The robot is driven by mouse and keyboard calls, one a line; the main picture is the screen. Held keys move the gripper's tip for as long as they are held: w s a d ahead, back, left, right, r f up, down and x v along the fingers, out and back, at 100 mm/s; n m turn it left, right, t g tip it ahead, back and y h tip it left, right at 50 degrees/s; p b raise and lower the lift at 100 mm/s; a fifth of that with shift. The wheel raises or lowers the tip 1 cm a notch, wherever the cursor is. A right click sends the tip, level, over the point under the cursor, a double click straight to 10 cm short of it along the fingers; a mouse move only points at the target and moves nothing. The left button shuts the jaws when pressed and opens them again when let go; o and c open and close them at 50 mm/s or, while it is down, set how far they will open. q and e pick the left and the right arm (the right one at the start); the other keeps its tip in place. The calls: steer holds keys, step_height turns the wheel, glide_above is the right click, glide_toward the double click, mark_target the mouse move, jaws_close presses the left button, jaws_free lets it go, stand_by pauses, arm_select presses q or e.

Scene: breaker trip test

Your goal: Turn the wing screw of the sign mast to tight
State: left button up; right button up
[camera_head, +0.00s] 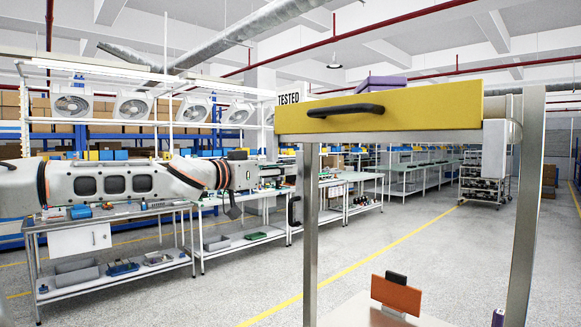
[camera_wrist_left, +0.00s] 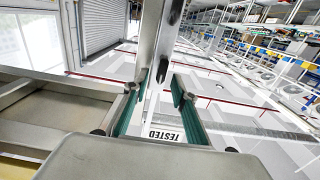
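The white sign (camera_head: 288,98) with "TESTED" on it shows behind the left end of a yellow drawer front in the head view. It shows upside down in the left wrist view (camera_wrist_left: 163,135), beyond my fingers. My left gripper (camera_head: 270,172) reaches in from the left, close to the frame's left post. In the wrist view its teal-padded fingers (camera_wrist_left: 158,95) stand apart, with no object clearly held between them. A small dark part (camera_wrist_left: 163,70) shows ahead near a metal post; I cannot tell if it is the wing screw. The mast is not clearly visible. My right gripper is not in view.
The yellow drawer front (camera_head: 400,109) with its black handle (camera_head: 345,110) and metal posts (camera_head: 311,230) stand close in front. A workbench (camera_head: 110,212) with small parts is below my left arm. Open floor lies beyond.

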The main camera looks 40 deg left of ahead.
arm_select(q)
steer(key=shift+w+d+p, duration=0.1)
steer(key=shift+w+p, duration=0.25)
steer(key=shift+w, duration=1.1)
jaws_close()
